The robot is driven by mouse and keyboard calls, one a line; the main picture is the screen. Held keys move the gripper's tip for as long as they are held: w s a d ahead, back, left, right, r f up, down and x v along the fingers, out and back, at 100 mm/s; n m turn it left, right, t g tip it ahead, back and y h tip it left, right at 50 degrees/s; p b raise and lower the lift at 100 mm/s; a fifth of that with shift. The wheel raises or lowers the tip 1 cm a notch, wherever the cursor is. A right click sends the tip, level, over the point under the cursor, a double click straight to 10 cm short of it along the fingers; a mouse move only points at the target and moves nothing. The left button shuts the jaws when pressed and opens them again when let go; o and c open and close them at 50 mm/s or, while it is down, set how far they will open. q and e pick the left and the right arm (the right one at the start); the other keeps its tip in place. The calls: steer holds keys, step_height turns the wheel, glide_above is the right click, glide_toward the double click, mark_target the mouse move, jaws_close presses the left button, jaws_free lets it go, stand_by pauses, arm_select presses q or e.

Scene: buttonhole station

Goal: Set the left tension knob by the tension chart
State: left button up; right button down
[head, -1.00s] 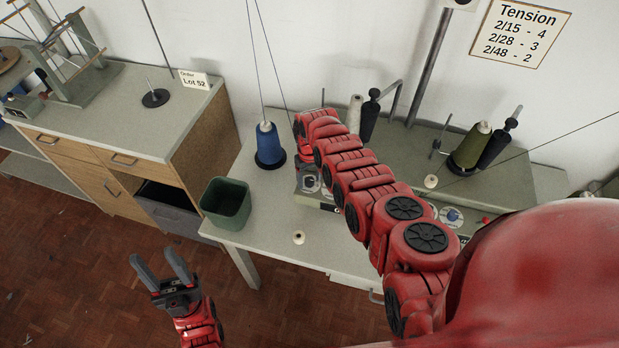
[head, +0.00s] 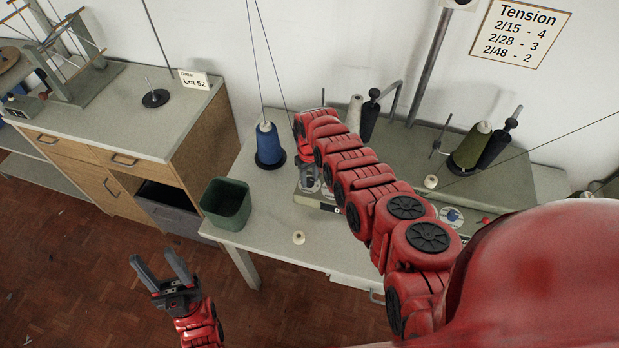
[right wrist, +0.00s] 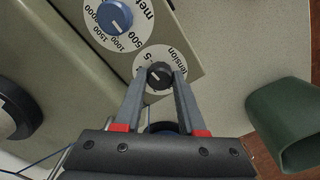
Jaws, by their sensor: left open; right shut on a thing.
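The left tension knob (right wrist: 158,75) is small and dark with a pale pointer line, on a white dial marked "tension" in the right wrist view. A "5" shows beside it; the other numbers are mostly hidden by my fingers. My right gripper (right wrist: 160,80) is shut on this knob, one finger on each side. The tension chart (head: 520,33) on the wall reads 2/15 - 4, 2/28 - 3, 2/48 - 2. My left gripper (head: 160,272) is open and empty over the floor, left of the table.
A blue metre knob (right wrist: 115,17) sits beside the tension dial. A green bin (head: 226,203), a blue yarn cone (head: 268,145) and a small white spool (head: 299,238) stand on the table. An olive cone (head: 470,147) is at right. A card (head: 194,80) reads "Order Lot 52".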

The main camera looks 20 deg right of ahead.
steer(key=shift+w+n, duration=0.1)
steer(key=shift+n, duration=1.1)
steer(key=shift+n+b, duration=0.35)
steer(key=shift+n, duration=0.35)
steer(key=shift+n+b, duration=0.9)
steer(key=shift+n, duration=1.1)
steer(key=c, duration=0.5)
jaws_free()
steer(key=shift+r, duration=0.1)
